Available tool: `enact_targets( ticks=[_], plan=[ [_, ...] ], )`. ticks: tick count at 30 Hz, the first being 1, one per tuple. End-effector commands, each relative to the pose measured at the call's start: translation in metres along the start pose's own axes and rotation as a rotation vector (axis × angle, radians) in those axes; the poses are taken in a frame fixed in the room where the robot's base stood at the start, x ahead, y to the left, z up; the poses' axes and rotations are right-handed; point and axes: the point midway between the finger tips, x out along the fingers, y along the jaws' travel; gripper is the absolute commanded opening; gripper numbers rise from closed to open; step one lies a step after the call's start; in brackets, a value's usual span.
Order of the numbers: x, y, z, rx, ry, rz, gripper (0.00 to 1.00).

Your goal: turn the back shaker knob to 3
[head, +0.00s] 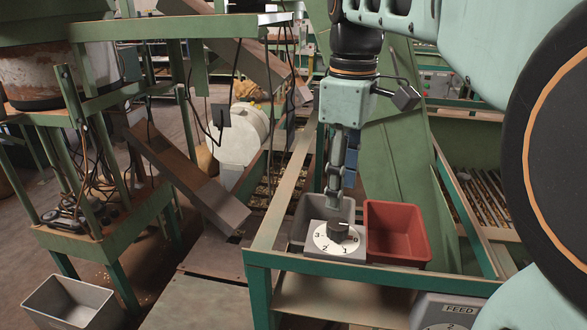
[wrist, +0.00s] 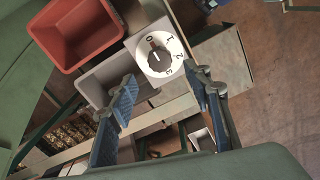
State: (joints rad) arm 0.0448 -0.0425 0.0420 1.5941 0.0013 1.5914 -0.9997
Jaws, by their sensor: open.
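A dark round knob (head: 338,231) sits on a white dial numbered 0 to 3, on a grey box at the end of the green frame. No name label shows on this box. In the wrist view the knob (wrist: 158,55) has a reddish mark on its side toward the 0; the exact pointer setting is hard to read. My gripper (head: 334,198) points down just above the knob, apart from it as far as I can tell. In the wrist view my gripper (wrist: 164,80) is open and empty, its blue-padded fingers spread below the dial.
A grey bin (head: 312,212) and a red bin (head: 398,218) stand right behind the dial box. A second dial box marked FEED (head: 447,312) is at the bottom right. Green frame rails (head: 283,195) run beside the bins. A grey tub (head: 72,303) stands at the lower left.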

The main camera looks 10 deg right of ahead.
Motion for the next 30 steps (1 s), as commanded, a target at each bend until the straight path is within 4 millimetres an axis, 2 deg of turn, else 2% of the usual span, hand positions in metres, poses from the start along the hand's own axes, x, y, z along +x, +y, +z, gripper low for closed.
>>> enact_targets(
  ticks=[1, 6, 12, 24, 30],
  plan=[
    [0.011, -0.001, 0.001, 0.0, -0.002, -0.003, 0.45],
    [0.043, -0.001, 0.0, 0.001, -0.001, -0.002, 0.45],
    [0.068, 0.0, 0.0, 0.001, 0.0, -0.001, 0.45],
    [0.075, 0.0, 0.0, 0.002, 0.001, 0.001, 0.44],
    [0.075, 0.0, 0.0, 0.002, 0.001, 0.001, 0.22]
  ],
)
